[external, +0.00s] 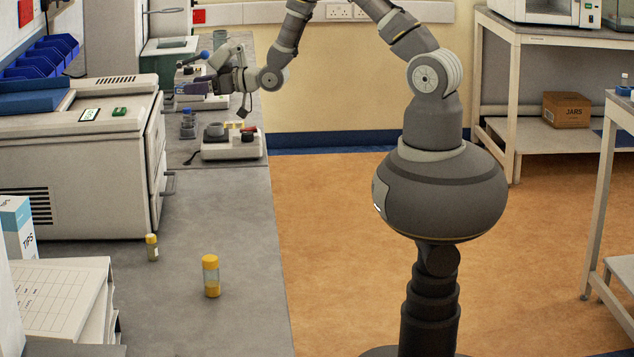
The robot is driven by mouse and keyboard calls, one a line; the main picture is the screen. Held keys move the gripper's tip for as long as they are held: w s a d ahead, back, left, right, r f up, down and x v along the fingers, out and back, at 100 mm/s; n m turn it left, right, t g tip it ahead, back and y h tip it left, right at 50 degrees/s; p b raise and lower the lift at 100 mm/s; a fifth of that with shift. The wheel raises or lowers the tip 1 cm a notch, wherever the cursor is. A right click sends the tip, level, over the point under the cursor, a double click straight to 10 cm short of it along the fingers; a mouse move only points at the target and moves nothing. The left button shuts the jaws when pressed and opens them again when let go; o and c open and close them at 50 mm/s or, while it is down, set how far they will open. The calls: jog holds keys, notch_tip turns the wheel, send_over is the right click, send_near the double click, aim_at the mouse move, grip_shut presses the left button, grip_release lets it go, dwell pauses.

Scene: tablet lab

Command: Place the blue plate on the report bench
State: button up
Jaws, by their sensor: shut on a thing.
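My gripper (212,82) is at the far part of the left-hand bench, reaching left above the small instruments there. It is shut on a small, dark bluish-purple thing (192,88) at its fingertips. This looks like the blue plate, seen nearly edge-on, but it is too small to be sure. It appears held above the bench top. I cannot tell which surface is the report bench.
The grey bench (215,305) bears a yellow-capped jar (211,276), a smaller vial (152,247) and a balance-like device (230,143). A large white machine (75,165) stands at left. A shelved table (550,32) stands at back right. The orange floor (335,230) is open.

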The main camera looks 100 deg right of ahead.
jog(key=s+d+f+b, duration=0.1)
jog(key=s+d+f, duration=0.2)
jog(key=d, duration=0.7)
jog(key=m+h+b, duration=0.1)
jog(key=b, duration=0.1)
send_over(240, 119)
notch_tip(240, 119, down, 4)
jog(key=shift+f+b, duration=1.45)
jog(key=shift+f, duration=1.9)
jog(key=shift+f+b, duration=0.55)
jog(key=shift+f, duration=0.05)
jog(key=o, duration=1.2)
